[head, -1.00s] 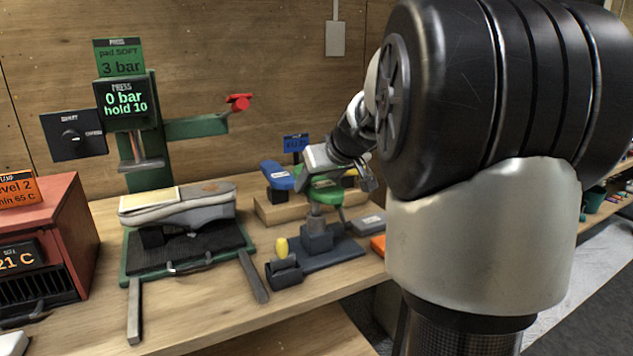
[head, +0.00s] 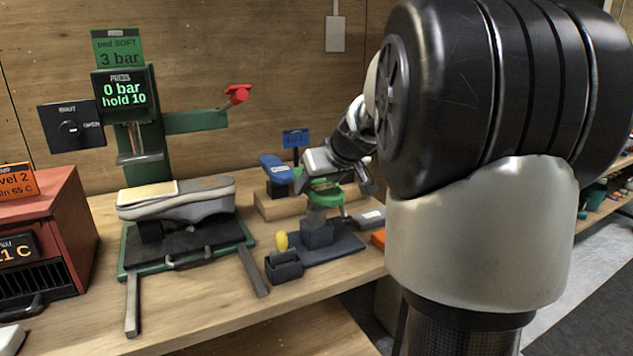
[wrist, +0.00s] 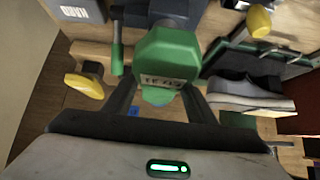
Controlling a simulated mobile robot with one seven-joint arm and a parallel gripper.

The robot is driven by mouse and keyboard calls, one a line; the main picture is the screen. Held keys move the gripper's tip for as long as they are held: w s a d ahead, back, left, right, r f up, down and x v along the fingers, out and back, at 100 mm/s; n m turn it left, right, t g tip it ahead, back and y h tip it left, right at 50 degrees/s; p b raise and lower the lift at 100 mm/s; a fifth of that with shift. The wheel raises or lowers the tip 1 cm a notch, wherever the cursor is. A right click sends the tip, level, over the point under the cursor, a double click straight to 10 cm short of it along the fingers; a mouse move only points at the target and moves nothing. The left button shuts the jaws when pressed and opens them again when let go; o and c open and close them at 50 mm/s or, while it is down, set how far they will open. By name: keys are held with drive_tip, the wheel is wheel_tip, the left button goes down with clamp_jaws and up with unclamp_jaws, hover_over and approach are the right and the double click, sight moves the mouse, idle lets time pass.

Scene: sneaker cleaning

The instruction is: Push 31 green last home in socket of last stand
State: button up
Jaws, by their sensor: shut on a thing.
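The green last (head: 325,197) sits at the last stand (head: 318,235), a dark grey post on a flat base. In the wrist view the green last (wrist: 167,55) has a pale label and lies between my two fingers. My gripper (wrist: 160,100) is shut on it; in the head view my gripper (head: 335,180) covers its upper part from above. The stand's dark block (wrist: 168,10) shows just beyond the last in the wrist view. The socket is hidden, so I cannot tell how deep the last sits.
A blue last (head: 276,168) rests on a wooden rack (head: 275,205) behind. A green press (head: 150,140) with a grey sneaker (head: 180,200) stands at left. A yellow-handled tool (head: 281,243) and dark cup (head: 284,268) are close left of the stand. A red heater box (head: 50,235) is far left.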

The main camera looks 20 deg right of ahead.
drive_tip(key=shift+f, duration=0.6)
drive_tip(key=o, duration=1.5)
drive_tip(key=shift+c, duration=0.2)
drive_tip(key=shift+f, duration=0.1)
